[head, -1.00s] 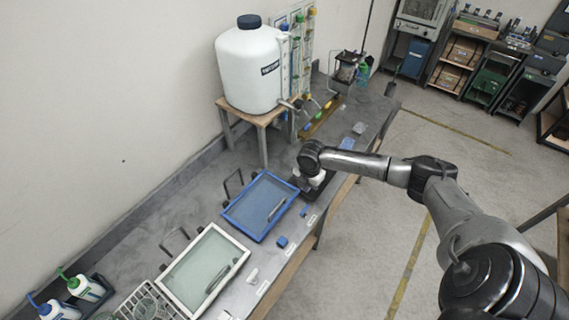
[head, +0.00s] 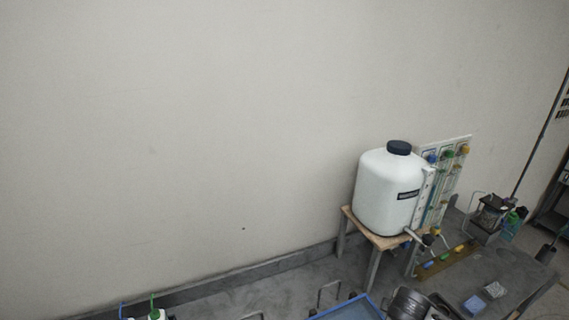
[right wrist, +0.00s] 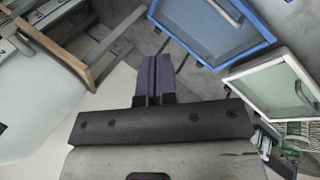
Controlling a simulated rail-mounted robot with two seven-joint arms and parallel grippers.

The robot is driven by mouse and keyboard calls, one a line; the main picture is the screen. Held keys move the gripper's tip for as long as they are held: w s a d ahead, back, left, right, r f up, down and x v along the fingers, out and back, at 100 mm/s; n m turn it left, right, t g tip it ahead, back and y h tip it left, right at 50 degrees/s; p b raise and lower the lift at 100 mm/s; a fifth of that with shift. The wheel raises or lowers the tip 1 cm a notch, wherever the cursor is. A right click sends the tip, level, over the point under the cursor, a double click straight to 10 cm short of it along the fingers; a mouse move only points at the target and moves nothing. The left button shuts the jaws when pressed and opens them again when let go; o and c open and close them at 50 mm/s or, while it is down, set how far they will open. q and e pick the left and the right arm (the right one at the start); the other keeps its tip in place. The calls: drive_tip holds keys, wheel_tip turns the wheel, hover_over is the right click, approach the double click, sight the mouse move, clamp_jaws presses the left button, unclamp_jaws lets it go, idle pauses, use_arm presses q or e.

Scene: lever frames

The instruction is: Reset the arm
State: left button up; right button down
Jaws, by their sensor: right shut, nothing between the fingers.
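My right gripper (right wrist: 152,62) shows in the right wrist view with its two dark purple fingers side by side, shut and empty. It points toward the grey bench beside the blue-framed tray (right wrist: 205,35), apart from it as far as I can tell. In the head view only a dark rounded part of my right arm shows at the bottom edge, right of the blue frame (head: 345,308); the gripper is hidden there. My left gripper is in neither current view.
A white tank (head: 390,195) with a dark cap stands on a wooden stand (head: 380,240). A panel of coloured valves (head: 447,180) stands beside it. A white-framed tray (right wrist: 268,75) lies near the blue one.

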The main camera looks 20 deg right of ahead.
drive_tip(key=s+a+r+m+t+y+p, duration=0.1)
drive_tip(key=s+a+r+t, duration=0.2)
drive_tip(key=a, duration=0.5)
drive_tip(key=s+a+r+m+t+y+p, duration=0.1)
drive_tip(key=s+a+r+m+p, duration=0.15)
drive_tip(key=s+a, duration=0.45)
use_arm(q)
wheel_tip(320, 180, up, 7)
drive_tip(key=p, duration=0.3)
drive_tip(key=shift+f, duration=0.15)
use_arm(e)
drive_tip(key=s+a+f+m+g+y, duration=0.1)
drive_tip(key=s+a, duration=0.3)
drive_tip(key=s, duration=0.4)
drive_tip(key=s+a+f+m+g+y, duration=0.1)
drive_tip(key=s+a+f+g, duration=0.2)
drive_tip(key=s, duration=0.5)
drive_tip(key=shift+a+f+g+y, duration=0.3)
drive_tip(key=shift+a+f, duration=0.45)
drive_tip(key=shift+f, duration=0.1)
use_arm(q)
drive_tip(key=shift+a, duration=0.1)
use_arm(e)
drive_tip(key=shift+s, duration=0.1)
use_arm(q)
drive_tip(key=shift+d, duration=0.2)
drive_tip(key=shift+c, duration=0.4)
